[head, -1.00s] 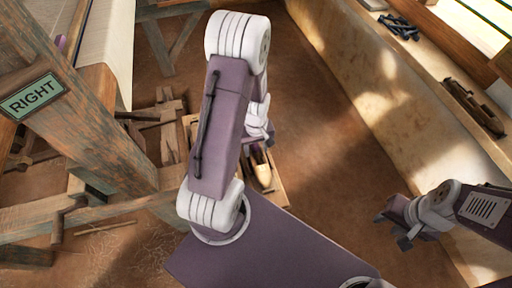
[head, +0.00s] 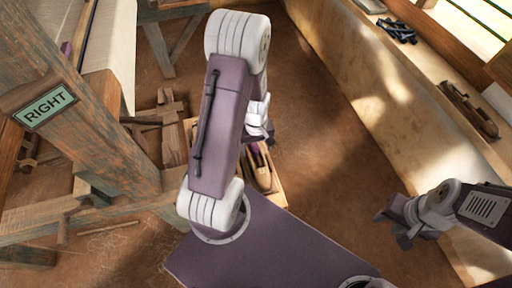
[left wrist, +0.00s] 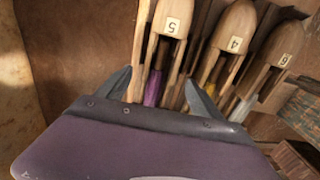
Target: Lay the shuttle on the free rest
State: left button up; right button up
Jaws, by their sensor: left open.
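Several wooden shuttles stand side by side in a rack or box (head: 279,190) on the floor beside the loom, partly hidden by my left arm. In the left wrist view they carry number labels: shuttle 5 (left wrist: 177,42), shuttle 4 (left wrist: 238,16) and shuttle 6 (left wrist: 287,37). Purple thread shows in shuttle 5. My left gripper (left wrist: 158,76) is open, its fingers apart near the lower part of shuttle 5, with nothing visibly clamped. In the head view it is mostly hidden by its arm. My right gripper (head: 394,229) looks open and empty. I cannot make out which place is the free rest.
A pale ledge (head: 425,118) runs along the right, bearing a dark wooden piece (head: 468,109) and a dark cluster (head: 397,29). The brown floor (head: 315,120) between is clear.

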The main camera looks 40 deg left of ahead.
notch_tip(320, 180, up, 5)
jog(key=p, duration=0.4)
dwell(0.3)
